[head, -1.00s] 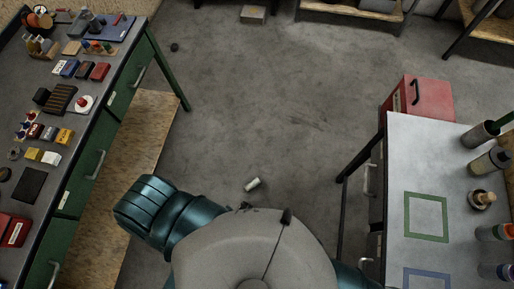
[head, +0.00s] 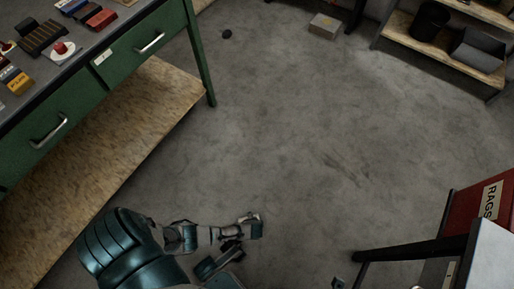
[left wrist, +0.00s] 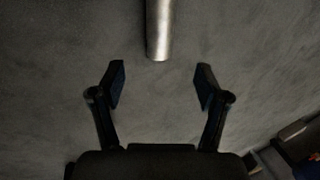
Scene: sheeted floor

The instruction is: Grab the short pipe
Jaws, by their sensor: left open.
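The short pipe (left wrist: 159,30) is a plain metallic grey cylinder. In the left wrist view it lies on the floor at the top centre, its near end just beyond the line of my fingertips and roughly centred between them. Its far end is cut off by the picture edge. My left gripper (left wrist: 160,75) is open and empty, its two dark fingers spread on either side, apart from the pipe. In the head view my left arm reaches over the floor at the lower middle; I cannot clearly tell the pipe from the arm parts there. My right gripper cannot be made out.
A green-drawered workbench (head: 110,62) with a wooden lower shelf (head: 150,90) stands on the left. A red box marked RAGS (head: 470,225) and a pale table (head: 495,260) are at lower right. A shelf unit (head: 440,40) stands at the back right. The middle floor is clear.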

